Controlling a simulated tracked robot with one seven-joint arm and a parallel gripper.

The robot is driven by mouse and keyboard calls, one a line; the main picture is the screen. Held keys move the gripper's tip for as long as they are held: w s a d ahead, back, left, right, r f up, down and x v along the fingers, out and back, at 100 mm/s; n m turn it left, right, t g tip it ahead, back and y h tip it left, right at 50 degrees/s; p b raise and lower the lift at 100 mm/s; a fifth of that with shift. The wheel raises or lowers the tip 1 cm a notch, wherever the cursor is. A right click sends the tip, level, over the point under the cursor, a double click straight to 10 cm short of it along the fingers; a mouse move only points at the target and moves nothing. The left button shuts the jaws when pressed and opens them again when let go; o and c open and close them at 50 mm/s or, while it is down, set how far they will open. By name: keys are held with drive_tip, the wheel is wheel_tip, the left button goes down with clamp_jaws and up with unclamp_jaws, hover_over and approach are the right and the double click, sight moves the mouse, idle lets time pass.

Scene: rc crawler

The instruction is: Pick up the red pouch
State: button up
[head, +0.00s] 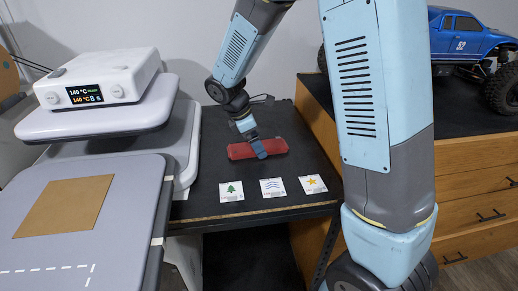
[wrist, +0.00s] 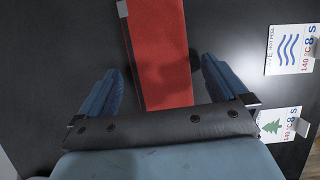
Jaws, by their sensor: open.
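The red pouch (head: 240,151) lies flat on the black table top, and my gripper (head: 259,148) is over its middle in the head view. In the wrist view the red pouch (wrist: 160,55) runs up the picture between the two blue fingers of my gripper (wrist: 160,88). The fingers are apart, one on each side of it, with dark gaps between each finger and the pouch. A small metal clip shows at its upper left edge. The near end of the pouch is hidden behind the gripper's palm. I cannot tell the exact height of the fingertips above the table.
Three white cards with a tree (head: 231,191), waves (head: 272,188) and a star (head: 313,184) lie along the table's front edge. A heat press (head: 100,78) stands at left with a brown sheet (head: 65,205) on its grey plate. A blue toy truck (head: 465,40) stands on the right cabinet.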

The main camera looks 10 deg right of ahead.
drive_tip(key=shift+d+f, duration=0.15)
drive_tip(key=shift+f, duration=0.2)
drive_tip(key=c, duration=1.1)
